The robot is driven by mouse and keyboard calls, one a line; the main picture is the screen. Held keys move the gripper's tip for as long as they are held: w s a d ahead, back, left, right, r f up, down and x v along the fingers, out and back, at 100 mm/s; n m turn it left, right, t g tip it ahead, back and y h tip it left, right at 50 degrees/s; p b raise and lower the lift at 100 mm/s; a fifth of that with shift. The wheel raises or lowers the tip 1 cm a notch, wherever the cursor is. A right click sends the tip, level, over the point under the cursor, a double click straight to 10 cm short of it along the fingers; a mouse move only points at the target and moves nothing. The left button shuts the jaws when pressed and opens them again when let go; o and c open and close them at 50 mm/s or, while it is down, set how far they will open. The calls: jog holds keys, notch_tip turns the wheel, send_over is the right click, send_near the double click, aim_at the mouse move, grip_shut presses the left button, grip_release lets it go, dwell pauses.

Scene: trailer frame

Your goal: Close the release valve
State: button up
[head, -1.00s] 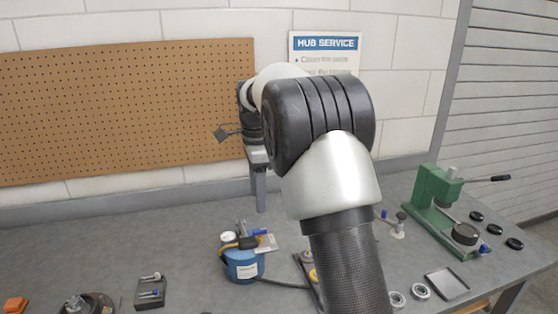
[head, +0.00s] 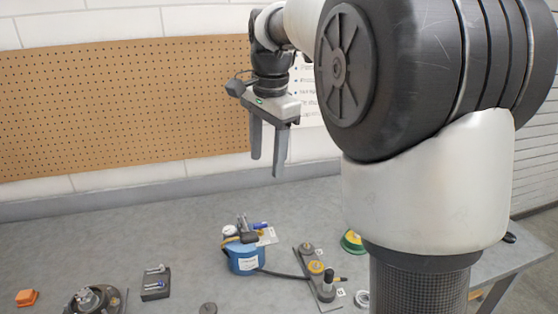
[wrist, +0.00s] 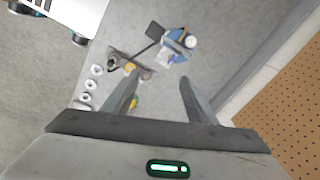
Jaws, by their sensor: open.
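A blue pump unit (head: 243,260) with a round white gauge (head: 229,231) and a small blue part (head: 261,226) on top stands on the bench. It also shows in the wrist view (wrist: 172,47). I cannot tell which small part is the release valve or how it is set. A dark hose runs right from the pump to a plate with several fittings (head: 317,268). My gripper (head: 267,166) is open and empty, pointing down, well above the bench and behind the pump. In the wrist view the pump is beyond the fingertips (wrist: 158,78), apart from them.
On the grey bench (head: 120,230) are an orange block (head: 27,297), a dark round part (head: 93,298) and a small block with pins (head: 155,283). A pegboard (head: 120,110) stands behind. My arm hides much of the right side. The bench left of the pump has free room.

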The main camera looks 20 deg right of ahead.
jog(key=s+r+n+t+p, duration=0.1)
jog(key=s+n, duration=0.3)
jog(key=s, duration=0.6)
jog(key=shift+r+n+t+p, duration=0.3)
jog(key=shift+r+n, duration=0.1)
jog(key=shift+r, duration=0.5)
jog(key=shift+w, duration=0.1)
jog(key=s+f+n+t+p, duration=0.2)
jog(key=s+n, duration=0.6)
jog(key=s, duration=0.6)
jog(key=shift+s+f+p, duration=0.3)
jog(key=shift+f+p, duration=0.25)
jog(key=shift+f, duration=0.3)
